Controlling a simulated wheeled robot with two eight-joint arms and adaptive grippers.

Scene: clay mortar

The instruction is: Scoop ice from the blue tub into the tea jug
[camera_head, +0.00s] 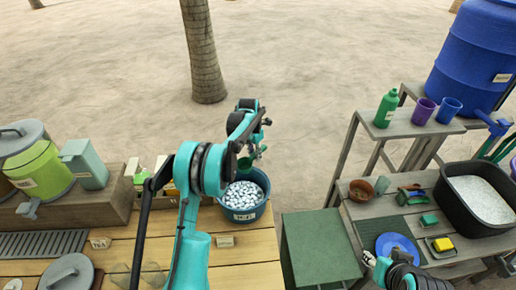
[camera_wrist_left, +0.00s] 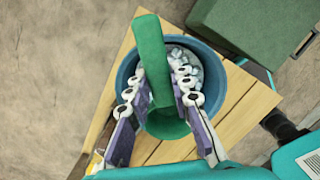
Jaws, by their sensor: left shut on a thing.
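The blue tub (camera_head: 262,207) stands at the right end of the wooden counter, full of pale ice cubes (camera_head: 241,193). My left gripper (camera_head: 254,153) is above the tub, shut on a green scoop (camera_head: 245,163). In the left wrist view the scoop (camera_wrist_left: 151,58) is clamped between both fingers, its lower part over the tub (camera_wrist_left: 216,78); whether it touches the ice or holds any is unclear. A lime-green labelled dispenser (camera_head: 40,170) and a grey-green jug (camera_head: 86,166) stand at left; I cannot tell which is the tea jug. My right gripper (camera_head: 370,259) is partly visible at lower right.
A dark green box (camera_head: 318,248) stands right of the counter. The right-hand table holds a blue plate (camera_head: 397,246), small items and a black bin (camera_head: 447,207) of white material. Cups and a green bottle (camera_head: 386,108) stand on a raised shelf. Glasses stand near my left arm.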

